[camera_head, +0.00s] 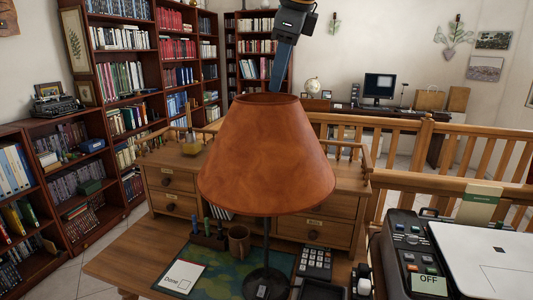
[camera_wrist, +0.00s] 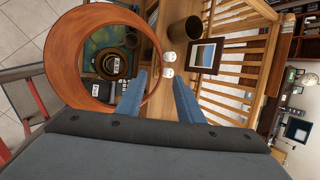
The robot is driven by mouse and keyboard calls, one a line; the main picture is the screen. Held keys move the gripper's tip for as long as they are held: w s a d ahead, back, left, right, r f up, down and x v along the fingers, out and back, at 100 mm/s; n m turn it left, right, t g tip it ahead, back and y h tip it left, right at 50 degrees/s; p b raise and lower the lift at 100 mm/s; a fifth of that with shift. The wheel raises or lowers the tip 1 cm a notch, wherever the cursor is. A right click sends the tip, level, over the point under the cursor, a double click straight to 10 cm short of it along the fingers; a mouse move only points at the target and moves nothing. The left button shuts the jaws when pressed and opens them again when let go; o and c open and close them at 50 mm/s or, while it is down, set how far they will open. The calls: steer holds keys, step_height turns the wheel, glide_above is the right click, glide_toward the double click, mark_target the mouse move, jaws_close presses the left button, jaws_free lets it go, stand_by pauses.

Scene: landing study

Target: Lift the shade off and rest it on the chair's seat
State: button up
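The orange-brown shade (camera_head: 265,155) sits upright on the lamp, whose dark pole (camera_head: 267,235) and round base (camera_head: 264,284) stand on the desk. My gripper (camera_head: 273,90) points down from above at the shade's top rim. In the wrist view, the shade (camera_wrist: 62,60) is a ring seen from above. My gripper (camera_wrist: 155,76) is open there, with one blue finger on each side of the ring's right edge; whether either finger touches it I cannot tell. I cannot make out the chair's seat for sure in either view.
The desk (camera_head: 130,262) holds a mug (camera_head: 238,241), a pen holder, a calculator (camera_head: 314,264) and small drawer units (camera_head: 175,190). A printer-like machine (camera_head: 412,250) and a pale laptop-like slab (camera_head: 490,262) are at right. A wooden railing (camera_head: 400,160) runs behind. Bookshelves line the left.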

mark_target(274, 99)
steer(key=p+x, duration=0.3)
steer(key=x, duration=0.4)
steer(key=shift+f, duration=0.25)
steer(key=shift+c, duration=0.3)
jaws_close()
